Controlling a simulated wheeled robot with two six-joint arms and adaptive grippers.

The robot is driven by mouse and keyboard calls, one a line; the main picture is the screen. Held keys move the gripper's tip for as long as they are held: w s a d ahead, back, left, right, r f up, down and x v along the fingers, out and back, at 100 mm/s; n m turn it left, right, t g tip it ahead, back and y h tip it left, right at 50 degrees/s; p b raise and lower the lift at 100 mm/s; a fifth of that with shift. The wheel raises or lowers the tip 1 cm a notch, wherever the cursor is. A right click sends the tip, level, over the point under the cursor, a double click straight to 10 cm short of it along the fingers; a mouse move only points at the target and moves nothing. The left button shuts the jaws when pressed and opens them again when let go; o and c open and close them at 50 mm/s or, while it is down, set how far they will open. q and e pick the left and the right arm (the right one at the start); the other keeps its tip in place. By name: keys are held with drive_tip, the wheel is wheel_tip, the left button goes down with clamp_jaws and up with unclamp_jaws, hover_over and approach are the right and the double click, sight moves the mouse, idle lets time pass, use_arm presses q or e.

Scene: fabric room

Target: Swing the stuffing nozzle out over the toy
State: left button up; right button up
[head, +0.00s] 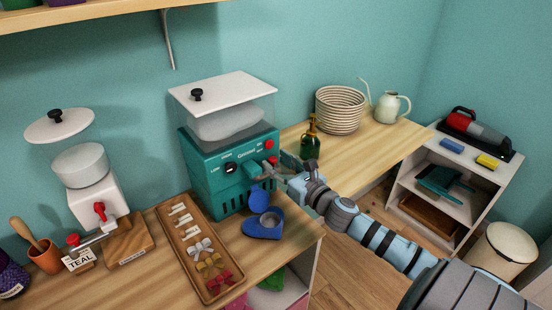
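A teal stuffing machine (205,172) stands at the back of the wooden worktop, with white stuffing (228,122) in its clear hopper under a white lid. It has a dark knob and red controls on its front. My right gripper (272,171) reaches in from the right to the machine's front right side, close to a red part. Its fingertips are small and partly hidden, so I cannot tell whether they hold anything. The nozzle is not clearly distinguishable there. A blue piece with a grey round centre (264,224), possibly the toy or its holder, lies below the gripper. My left gripper is not in view.
A wooden tray (172,222) of bows lies left of the blue piece. A second dispenser (92,200) with red knobs stands at left. A green bottle (310,142), a basket (339,112) and a pale watering can (388,108) stand behind my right arm.

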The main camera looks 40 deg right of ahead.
drive_tip(key=shift+w+r, duration=0.2)
drive_tip(key=shift+w, duration=0.15)
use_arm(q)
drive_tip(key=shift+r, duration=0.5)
use_arm(e)
drive_tip(key=shift+w+a+f, duration=0.1)
drive_tip(key=shift+w+f, duration=0.1)
clamp_jaws()
